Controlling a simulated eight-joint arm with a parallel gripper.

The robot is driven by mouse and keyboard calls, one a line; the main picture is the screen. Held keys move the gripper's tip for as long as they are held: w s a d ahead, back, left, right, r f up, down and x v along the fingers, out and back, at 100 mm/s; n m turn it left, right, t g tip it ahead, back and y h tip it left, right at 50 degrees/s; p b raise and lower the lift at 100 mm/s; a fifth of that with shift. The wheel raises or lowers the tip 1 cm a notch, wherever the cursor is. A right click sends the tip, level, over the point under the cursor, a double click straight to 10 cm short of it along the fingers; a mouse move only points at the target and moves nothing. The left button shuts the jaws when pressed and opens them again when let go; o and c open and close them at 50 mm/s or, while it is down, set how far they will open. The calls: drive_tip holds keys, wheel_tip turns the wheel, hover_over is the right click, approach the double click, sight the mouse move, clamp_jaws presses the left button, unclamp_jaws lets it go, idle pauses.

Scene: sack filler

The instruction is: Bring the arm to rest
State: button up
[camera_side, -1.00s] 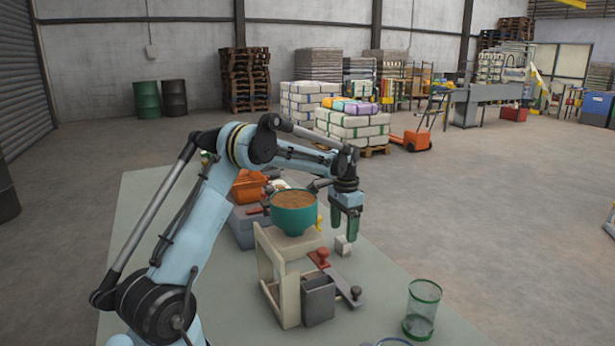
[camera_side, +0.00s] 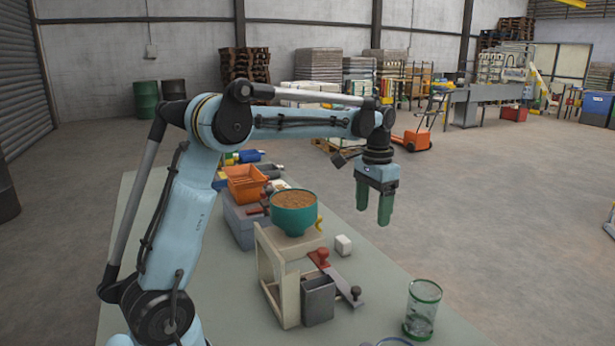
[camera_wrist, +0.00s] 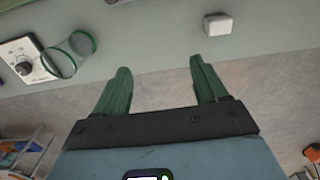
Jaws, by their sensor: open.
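My gripper (camera_side: 373,217) hangs in the air with its two green fingers pointing down, to the right of the wooden stand and beyond the table's right edge in the side view. The fingers are apart with nothing between them. In the wrist view my gripper (camera_wrist: 160,64) also shows its two fingers spread and empty. My arm is raised, with the forearm about level.
The table (camera_side: 225,300) holds a teal bowl (camera_side: 294,222) of brown grain on a wooden stand (camera_side: 262,262). Nearby are a white block (camera_side: 343,245), a grey box (camera_side: 318,302), a green-rimmed glass jar (camera_side: 421,312) and an orange bin (camera_side: 247,187).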

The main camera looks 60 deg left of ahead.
wheel_tip(320, 180, up, 15)
idle(0.8)
drive_tip(key=shift+r, duration=0.1)
drive_tip(key=o, duration=0.4)
drive_tip(key=shift+s+a, duration=0.15)
drive_tip(key=shift+a, duration=0.15)
drive_tip(key=shift+c, duration=0.2)
drive_tip(key=shift+o, duration=0.8)
drive_tip(key=s+a+r+n, duration=0.1)
drive_tip(key=s+a+n, duration=0.8)
drive_tip(key=n, duration=0.1)
drive_tip(key=shift+a+r, duration=0.15)
drive_tip(key=shift+r, duration=0.25)
drive_tip(key=s+a+n, duration=0.4)
drive_tip(key=s+n, duration=0.4)
wheel_tip(320, 180, down, 10)
drive_tip(key=shift+r, duration=0.15)
drive_tip(key=shift+a+r, duration=0.15)
wheel_tip(320, 180, up, 10)
